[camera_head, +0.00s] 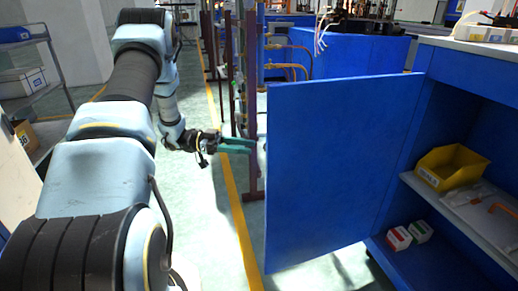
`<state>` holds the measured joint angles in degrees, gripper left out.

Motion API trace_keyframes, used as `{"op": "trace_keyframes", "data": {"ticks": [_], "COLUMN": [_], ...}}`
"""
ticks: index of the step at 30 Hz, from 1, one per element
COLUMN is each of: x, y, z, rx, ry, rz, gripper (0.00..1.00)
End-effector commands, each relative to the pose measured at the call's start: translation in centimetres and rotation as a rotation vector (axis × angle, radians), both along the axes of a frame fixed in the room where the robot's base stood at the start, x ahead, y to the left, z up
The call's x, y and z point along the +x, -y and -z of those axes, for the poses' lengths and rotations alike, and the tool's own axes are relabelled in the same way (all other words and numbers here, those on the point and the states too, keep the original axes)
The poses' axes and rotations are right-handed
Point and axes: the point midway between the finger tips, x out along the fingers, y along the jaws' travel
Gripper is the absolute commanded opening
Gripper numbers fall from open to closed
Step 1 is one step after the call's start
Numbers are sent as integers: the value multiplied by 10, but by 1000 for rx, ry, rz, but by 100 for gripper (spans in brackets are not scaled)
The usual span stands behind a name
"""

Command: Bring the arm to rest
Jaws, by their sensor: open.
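My gripper (238,146) is at the end of my arm, left of the blue cabinet door (340,165). Its two teal fingers point right, towards the door's free edge. They look empty. Whether the fingertips touch anything cannot be told from this view. My arm reaches forward from the lower left and bends down to the gripper.
The blue door stands open from the cabinet at right. Its shelves hold a yellow bin (450,167) and small red-and-white boxes (410,234). Pipes and posts (248,60) stand behind my gripper. A shelf rack (30,75) stands at left. The floor around the yellow line (240,225) is clear.

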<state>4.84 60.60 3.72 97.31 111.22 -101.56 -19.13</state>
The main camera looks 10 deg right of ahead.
Motion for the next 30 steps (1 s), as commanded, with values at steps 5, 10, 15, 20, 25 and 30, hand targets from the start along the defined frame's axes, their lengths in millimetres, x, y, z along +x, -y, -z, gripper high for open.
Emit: {"op": "trace_keyframes", "data": {"ticks": [5,10,15,20,25,30], "x": [4,5,7,37,102,143], "y": [-10,-10,-8,9,11,-34], "z": [0,0,-1,-13,-36,-57], "rx": [0,0,6,70,251,496], "ry": [-1,-1,9,107,242,252], "rz": [0,1,-14,-197,-605,-1013], "gripper": [45,45,45,45,45,45]}}
